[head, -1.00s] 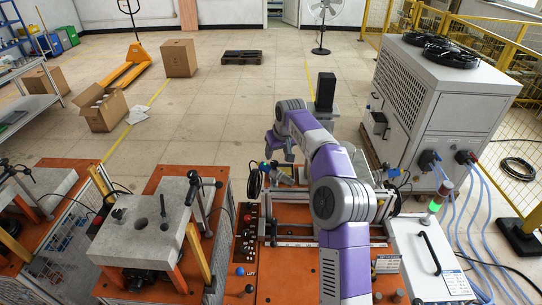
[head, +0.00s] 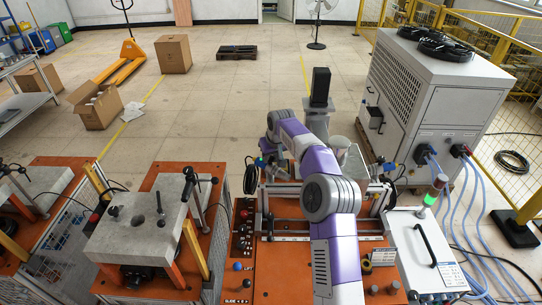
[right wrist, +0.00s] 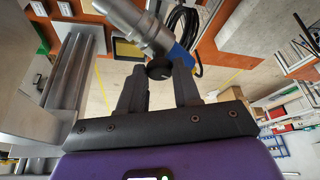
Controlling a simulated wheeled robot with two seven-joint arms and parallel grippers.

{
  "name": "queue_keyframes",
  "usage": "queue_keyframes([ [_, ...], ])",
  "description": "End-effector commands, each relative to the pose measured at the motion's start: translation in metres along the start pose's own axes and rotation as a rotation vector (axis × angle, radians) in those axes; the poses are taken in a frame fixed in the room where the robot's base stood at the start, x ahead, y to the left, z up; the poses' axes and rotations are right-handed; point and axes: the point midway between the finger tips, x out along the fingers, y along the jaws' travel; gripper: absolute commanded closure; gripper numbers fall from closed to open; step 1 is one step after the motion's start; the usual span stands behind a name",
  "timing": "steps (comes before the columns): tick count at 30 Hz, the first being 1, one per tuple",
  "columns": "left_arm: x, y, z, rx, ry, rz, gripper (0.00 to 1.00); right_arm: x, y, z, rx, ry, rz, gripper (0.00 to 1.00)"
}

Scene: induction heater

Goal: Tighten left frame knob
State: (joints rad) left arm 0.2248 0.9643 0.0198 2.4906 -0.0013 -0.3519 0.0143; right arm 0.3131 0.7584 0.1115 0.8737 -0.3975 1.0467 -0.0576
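My right arm reaches forward over the orange bench in the head view. Its gripper (head: 268,152) is at the left post of the frame, partly hidden by the arm's links. In the right wrist view, the two dark fingers of this gripper (right wrist: 159,78) stand on either side of a small black knob (right wrist: 158,69). The knob sits beside a silver tube with a blue part (right wrist: 181,55). The fingertips are very close to the knob; I cannot tell whether they press on it. The blue part of the frame's left side (head: 260,162) also shows in the head view. My left gripper is out of view.
The metal frame (head: 285,187) spans the orange bench (head: 280,285). A control panel (head: 243,230) is on its left. A white box with a handle and signal light (head: 428,250) is on its right. A grey fixture (head: 135,235) stands further left, a white chiller (head: 440,95) behind right.

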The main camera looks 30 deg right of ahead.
Motion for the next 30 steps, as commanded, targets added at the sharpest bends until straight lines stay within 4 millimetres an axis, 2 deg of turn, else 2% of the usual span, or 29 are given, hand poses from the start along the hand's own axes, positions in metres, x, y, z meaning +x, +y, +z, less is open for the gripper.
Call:
queue_keyframes([
  [1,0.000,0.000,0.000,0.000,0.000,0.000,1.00,0.000,0.000,0.000,0.000,0.000,0.000,0.88],
  [3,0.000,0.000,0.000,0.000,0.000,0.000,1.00,0.000,0.000,0.000,0.000,0.000,0.000,0.98],
  [14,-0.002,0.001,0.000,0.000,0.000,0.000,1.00,-0.001,-0.001,-0.001,0.056,0.001,0.026,0.98],
  [20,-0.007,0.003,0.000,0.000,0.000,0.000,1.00,-0.002,-0.003,-0.001,0.173,0.000,0.076,0.98],
  [30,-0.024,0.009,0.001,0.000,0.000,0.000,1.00,-0.003,-0.006,-0.003,0.464,0.003,0.196,0.98],
])
